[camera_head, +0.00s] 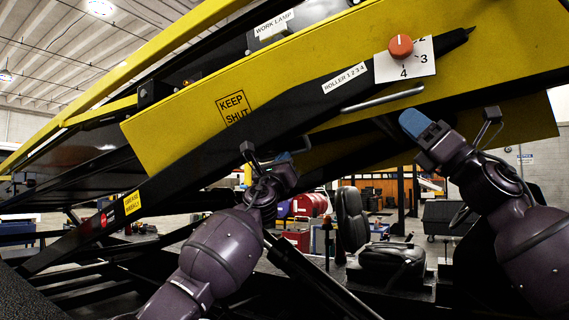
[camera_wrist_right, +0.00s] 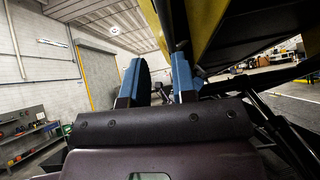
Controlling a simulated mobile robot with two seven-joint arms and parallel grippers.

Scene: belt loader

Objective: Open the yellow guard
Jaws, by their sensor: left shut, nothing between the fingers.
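The yellow guard (camera_head: 285,85) is a long tilted panel across the upper part of the head view, with a KEEP SHUT label (camera_head: 233,107) at its left part. A silver bar handle (camera_head: 383,97) runs along its lower edge. My left gripper (camera_head: 284,158) is shut and empty, below the panel's lower edge and left of the handle. My right gripper (camera_head: 414,124) is just below the handle's right end and looks apart from it. In the right wrist view its two blue fingers (camera_wrist_right: 156,80) stand apart with nothing between them. A yellow panel edge (camera_wrist_right: 208,22) shows beside them.
An orange knob (camera_head: 401,46) on a numbered white plate sits above the handle. A ROLLER label (camera_head: 345,78) is left of it. A black seat (camera_head: 380,250) and a red stop button (camera_head: 104,220) are lower down. Dark beams of the loader run diagonally below the guard.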

